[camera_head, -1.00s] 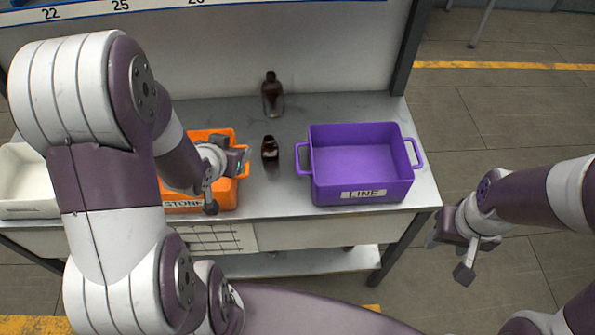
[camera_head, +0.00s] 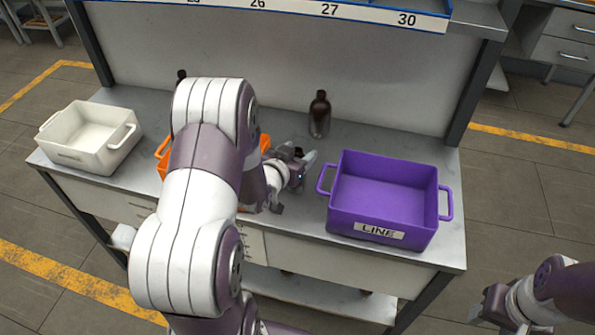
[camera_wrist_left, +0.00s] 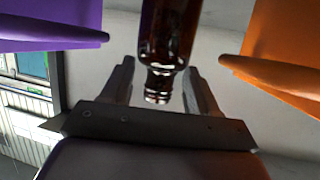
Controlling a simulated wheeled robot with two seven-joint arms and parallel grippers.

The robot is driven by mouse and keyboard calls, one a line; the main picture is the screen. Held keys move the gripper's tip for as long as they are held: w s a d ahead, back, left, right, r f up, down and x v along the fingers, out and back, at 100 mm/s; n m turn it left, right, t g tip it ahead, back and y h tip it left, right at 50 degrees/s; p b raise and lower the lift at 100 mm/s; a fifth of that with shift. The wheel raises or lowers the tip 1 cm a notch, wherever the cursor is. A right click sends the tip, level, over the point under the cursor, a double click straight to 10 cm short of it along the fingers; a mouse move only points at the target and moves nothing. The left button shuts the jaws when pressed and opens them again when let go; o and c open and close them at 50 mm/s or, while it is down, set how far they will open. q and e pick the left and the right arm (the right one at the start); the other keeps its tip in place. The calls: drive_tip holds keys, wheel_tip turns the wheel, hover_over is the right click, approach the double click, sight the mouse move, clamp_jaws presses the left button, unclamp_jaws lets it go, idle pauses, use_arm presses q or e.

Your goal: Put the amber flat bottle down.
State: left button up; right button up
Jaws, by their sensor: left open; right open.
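A dark amber bottle, which I take for the flat one, shows in the left wrist view (camera_wrist_left: 170,35) with its neck between my left gripper's fingers. A gap shows on each side of the neck. In the head view only its dark top (camera_head: 299,152) shows, beside my left gripper (camera_head: 292,178), between the orange and purple bins. My left gripper is open around the bottle. The bottle's base is hidden in the head view. My right gripper (camera_head: 494,310) is open and empty, off the bench's front right corner.
A purple bin (camera_head: 383,228) marked LINE stands right of the left gripper. An orange bin (camera_head: 163,152) is mostly behind my left arm. A white bin (camera_head: 88,142) stands far left. Another amber bottle (camera_head: 320,115) stands behind, and a dark bottle top (camera_head: 182,75) shows further left.

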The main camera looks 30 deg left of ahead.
use_arm(q)
drive_tip(key=shift+x, duration=0.95)
drive_tip(key=shift+s+d, duration=0.1)
drive_tip(key=shift+s, duration=0.05)
drive_tip(key=shift+c, duration=0.2)
clamp_jaws()
